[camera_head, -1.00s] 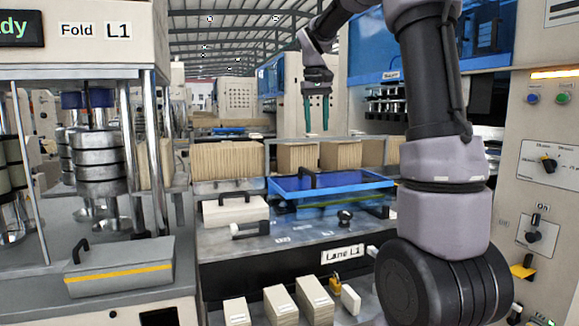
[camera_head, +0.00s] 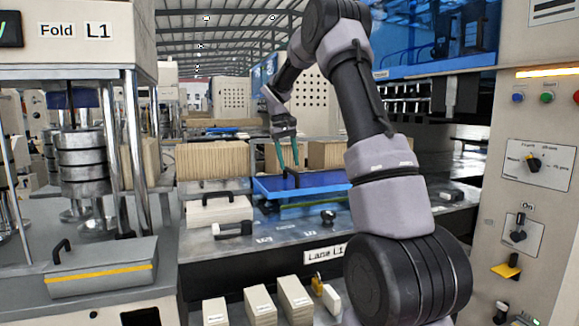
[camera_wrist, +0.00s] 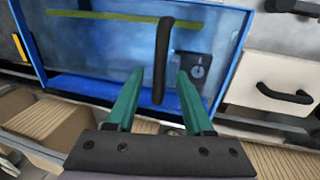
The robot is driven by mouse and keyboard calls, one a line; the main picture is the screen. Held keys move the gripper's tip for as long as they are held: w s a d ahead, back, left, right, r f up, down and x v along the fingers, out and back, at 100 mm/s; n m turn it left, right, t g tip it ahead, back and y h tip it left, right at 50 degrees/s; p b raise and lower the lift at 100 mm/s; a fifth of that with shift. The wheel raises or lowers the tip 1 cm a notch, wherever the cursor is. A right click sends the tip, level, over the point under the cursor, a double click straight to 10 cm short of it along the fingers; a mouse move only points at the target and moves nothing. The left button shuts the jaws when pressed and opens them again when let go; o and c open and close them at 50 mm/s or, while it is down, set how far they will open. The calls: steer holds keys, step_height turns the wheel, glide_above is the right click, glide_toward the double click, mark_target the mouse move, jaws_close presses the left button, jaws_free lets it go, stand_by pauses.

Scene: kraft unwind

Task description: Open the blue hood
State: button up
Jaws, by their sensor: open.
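The blue hood (camera_head: 328,181) is a low, see-through blue cover with a blue frame, lying over the lane in the middle of the head view. Its black bar handle (camera_wrist: 162,60) stands up from it in the wrist view. My gripper (camera_head: 289,160) is at the hood's handle in the head view. In the wrist view, my gripper (camera_wrist: 157,75) has its green fingers open, one on each side of the handle's near end. The handle lies between the fingers, with a gap visible on both sides. The hood looks flat and closed. A dark latch-like part shows through it.
A white block with a black handle (camera_head: 217,210) lies left of the hood. Stacks of kraft board (camera_head: 212,160) stand behind. A grey cover (camera_head: 100,277) and press are at left, and a control panel (camera_head: 540,170) is at right.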

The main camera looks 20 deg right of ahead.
steer(key=shift+d+f, duration=0.2)
steer(key=shift+f, duration=0.75)
steer(key=shift+c, duration=0.4)
jaws_close()
stand_by(0.4)
